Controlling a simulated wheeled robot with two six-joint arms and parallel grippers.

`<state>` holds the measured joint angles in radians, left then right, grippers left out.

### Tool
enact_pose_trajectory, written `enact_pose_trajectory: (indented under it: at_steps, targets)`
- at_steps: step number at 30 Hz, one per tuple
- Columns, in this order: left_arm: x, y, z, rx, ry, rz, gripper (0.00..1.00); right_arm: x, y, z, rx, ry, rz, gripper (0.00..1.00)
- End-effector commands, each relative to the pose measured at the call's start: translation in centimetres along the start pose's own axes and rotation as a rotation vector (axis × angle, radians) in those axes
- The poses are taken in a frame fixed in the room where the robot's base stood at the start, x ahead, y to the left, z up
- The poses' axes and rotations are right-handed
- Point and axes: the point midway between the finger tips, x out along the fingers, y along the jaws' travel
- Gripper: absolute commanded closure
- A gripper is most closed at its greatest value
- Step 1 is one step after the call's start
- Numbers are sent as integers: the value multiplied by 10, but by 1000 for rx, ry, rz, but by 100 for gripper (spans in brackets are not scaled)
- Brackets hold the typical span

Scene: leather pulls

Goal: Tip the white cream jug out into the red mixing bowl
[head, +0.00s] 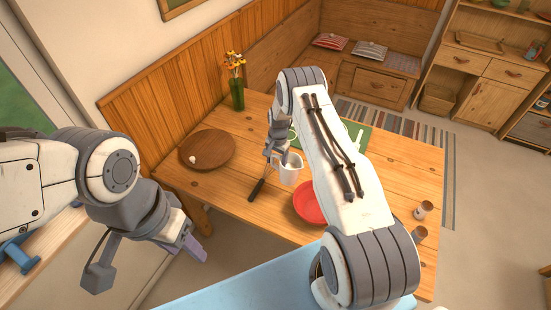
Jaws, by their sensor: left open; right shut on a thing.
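The white cream jug (291,171) is held by my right gripper (279,156), which is shut on it, near the middle of the wooden table. The jug looks about upright. The red mixing bowl (309,203) is to the right of the jug and nearer to me, partly hidden behind my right arm. I cannot see what is inside the jug or the bowl. My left gripper (187,250) is open and empty, off the table's near left side.
A round wooden board (214,143) with a small white thing (193,159) is at the left of the wooden table (230,190). A dark-handled whisk (257,188) lies beside the jug. A green vase of flowers (237,94) stands behind. Two small cups (423,210) stand at the right edge.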

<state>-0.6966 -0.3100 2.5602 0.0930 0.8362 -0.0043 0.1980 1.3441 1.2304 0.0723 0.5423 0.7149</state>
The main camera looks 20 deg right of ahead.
Motion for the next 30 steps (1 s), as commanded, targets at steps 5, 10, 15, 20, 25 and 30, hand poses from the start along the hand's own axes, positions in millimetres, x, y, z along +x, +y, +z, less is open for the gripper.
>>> enact_pose_trajectory:
  at_steps: [5, 10, 15, 20, 25, 30]
  targets:
    - [-27, 2, -2, -2, 0, 0, 50, -14, 6, -1, 6, 6, -64, 100]
    - [-25, 2, -1, -2, 0, 0, 50, -15, 8, 0, 3, -2, -139, 100]
    - [-17, 1, -1, -2, 0, 0, 50, -14, 12, -2, 5, 10, -194, 100]
    - [4, 0, 0, 0, -1, 0, 50, -17, 13, -2, 3, 4, -234, 100]
    - [23, -2, 1, 2, 0, 0, 50, -20, 16, -2, 3, 6, -276, 100]
    - [42, -3, 2, 2, 0, 0, 50, -23, 18, -2, 2, 11, -313, 100]
